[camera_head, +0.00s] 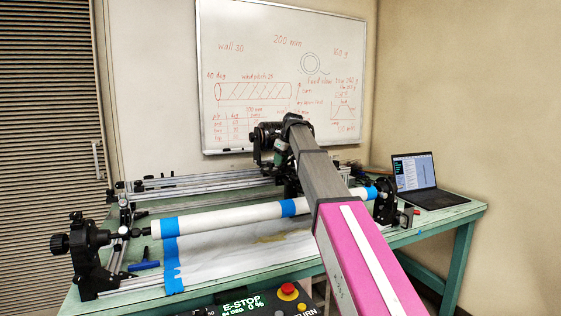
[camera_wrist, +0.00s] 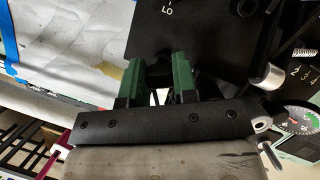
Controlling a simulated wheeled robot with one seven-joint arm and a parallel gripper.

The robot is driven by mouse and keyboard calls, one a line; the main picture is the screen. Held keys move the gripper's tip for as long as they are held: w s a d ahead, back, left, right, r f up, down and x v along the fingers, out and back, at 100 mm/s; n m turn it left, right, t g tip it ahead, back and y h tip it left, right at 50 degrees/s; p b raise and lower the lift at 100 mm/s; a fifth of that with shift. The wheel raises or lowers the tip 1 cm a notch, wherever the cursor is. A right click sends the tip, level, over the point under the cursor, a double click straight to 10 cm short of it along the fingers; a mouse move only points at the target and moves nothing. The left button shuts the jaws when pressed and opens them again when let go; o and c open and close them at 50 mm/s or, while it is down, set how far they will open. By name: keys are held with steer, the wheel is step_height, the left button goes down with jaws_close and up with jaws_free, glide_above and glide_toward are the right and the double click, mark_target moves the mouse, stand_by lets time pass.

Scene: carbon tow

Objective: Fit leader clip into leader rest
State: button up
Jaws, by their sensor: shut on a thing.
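My gripper (camera_wrist: 157,68) has two green fingers at the middle of the wrist view, shut on a small dark piece between them, which I take for the leader clip. Most of the clip is hidden by the fingers and lost against a black plate (camera_wrist: 210,35) marked "LO" just beyond. In the head view my gripper (camera_head: 281,158) is small and partly hidden behind my arm, at the carriage behind the white tube. I cannot pick out the leader rest for sure in either view.
A white tube (camera_head: 225,218) with blue tape spans the winder on the green table (camera_head: 440,222). A laptop (camera_head: 425,180) stands at the right. An E-stop box (camera_head: 265,303) is at the front. A round dial (camera_wrist: 298,120) is right of my gripper.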

steer(key=shift+f, duration=0.55)
steer(key=o, duration=1)
steer(key=shift+c, duration=0.2)
steer(key=v, duration=1)
steer(key=shift+r, duration=0.4)
steer(key=shift+d, duration=0.1)
